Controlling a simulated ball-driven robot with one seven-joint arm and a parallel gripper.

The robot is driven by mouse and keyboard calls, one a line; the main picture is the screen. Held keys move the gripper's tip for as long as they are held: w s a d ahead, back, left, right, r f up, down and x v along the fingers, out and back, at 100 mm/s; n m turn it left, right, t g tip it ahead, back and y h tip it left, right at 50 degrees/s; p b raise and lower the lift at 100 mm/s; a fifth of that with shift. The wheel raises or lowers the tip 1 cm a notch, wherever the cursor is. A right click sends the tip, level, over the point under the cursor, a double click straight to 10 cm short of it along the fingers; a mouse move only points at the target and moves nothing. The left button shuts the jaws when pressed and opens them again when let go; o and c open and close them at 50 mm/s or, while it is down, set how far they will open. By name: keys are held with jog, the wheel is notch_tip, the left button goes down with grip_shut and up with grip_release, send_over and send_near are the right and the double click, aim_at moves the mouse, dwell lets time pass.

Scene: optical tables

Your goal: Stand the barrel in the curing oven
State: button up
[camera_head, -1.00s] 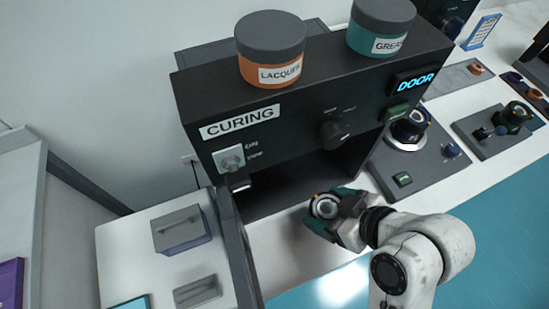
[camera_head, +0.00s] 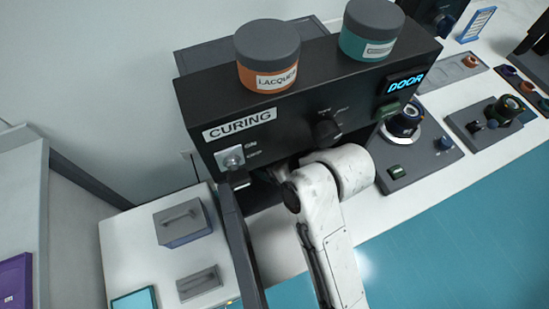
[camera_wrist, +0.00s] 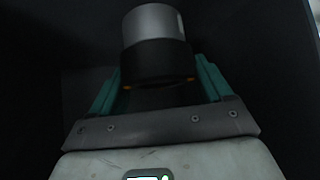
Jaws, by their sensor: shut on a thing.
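The curing oven (camera_head: 290,122) is a black box with a CURING label and a lit DOOR sign, and its door (camera_head: 240,245) stands open on the left. My arm reaches into the opening and hides most of the inside in the head view. In the wrist view my gripper (camera_wrist: 158,85) has its green fingers shut on the barrel (camera_wrist: 153,38), a cylinder with a silver-grey end and a black body. Dark oven walls surround it. Whether the barrel touches the oven floor cannot be told.
An orange LACQUER jar (camera_head: 268,62) and a teal grease jar (camera_head: 368,32) stand on the oven top. A grey panel with a round device (camera_head: 402,122) is just right of the oven. The teal mat (camera_head: 450,220) in front is clear.

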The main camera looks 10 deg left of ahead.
jog(key=shift+d+f, duration=0.1)
jog(key=shift+f, duration=0.65)
jog(key=shift+f, duration=0.1)
jog(key=o, duration=1.2)
jog(key=shift+s, duration=0.1)
jog(key=shift+c, duration=0.2)
jog(key=v, duration=1.2)
